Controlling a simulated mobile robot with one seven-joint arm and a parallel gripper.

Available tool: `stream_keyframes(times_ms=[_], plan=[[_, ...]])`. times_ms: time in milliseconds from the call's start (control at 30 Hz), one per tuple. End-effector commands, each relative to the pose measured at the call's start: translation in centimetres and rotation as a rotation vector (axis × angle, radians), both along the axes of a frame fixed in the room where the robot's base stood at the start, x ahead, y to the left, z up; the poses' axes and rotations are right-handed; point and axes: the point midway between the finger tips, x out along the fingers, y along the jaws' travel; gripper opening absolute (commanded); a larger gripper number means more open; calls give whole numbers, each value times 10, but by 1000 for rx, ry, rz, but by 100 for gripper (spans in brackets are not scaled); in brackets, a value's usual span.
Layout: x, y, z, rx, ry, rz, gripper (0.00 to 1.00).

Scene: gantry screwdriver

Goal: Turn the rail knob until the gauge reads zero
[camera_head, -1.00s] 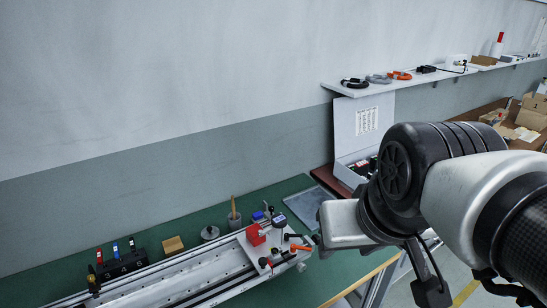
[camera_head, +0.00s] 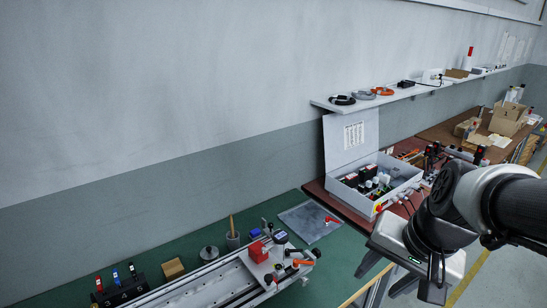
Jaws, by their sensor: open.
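The rail (camera_head: 205,284) runs along the bench with a pale carriage plate at its right end. On it stand a red block (camera_head: 258,252) and a small dark gauge (camera_head: 280,237), whose reading is too small to make out. A small black knob (camera_head: 316,253) sits at the plate's right edge, beside an orange lever (camera_head: 302,262); I cannot tell for sure that it is the rail knob. My gripper (camera_head: 384,275) is right of the plate, apart from it, open and empty.
The green bench (camera_head: 350,245) has free room right of the rail. A grey tray (camera_head: 305,222) lies behind the plate. A cup (camera_head: 232,240), a round weight (camera_head: 209,253) and a wooden block (camera_head: 173,268) stand behind the rail. An open case (camera_head: 350,145) stands beyond my arm.

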Motion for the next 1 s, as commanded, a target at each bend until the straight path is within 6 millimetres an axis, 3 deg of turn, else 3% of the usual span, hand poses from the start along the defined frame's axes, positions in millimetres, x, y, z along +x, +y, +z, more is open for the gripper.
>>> stream_keyframes(times_ms=[33,267,400,667,833,1000], plan=[[-1,-2,-19,32,44,-38,45],[-3,15,-91,240,241,-172,45],[1,29,-145,446,372,-291,45],[40,51,-246,1010,524,-591,45],[81,37,-306,1417,488,-811,45],[113,1,-356,1749,364,-1013,45]])
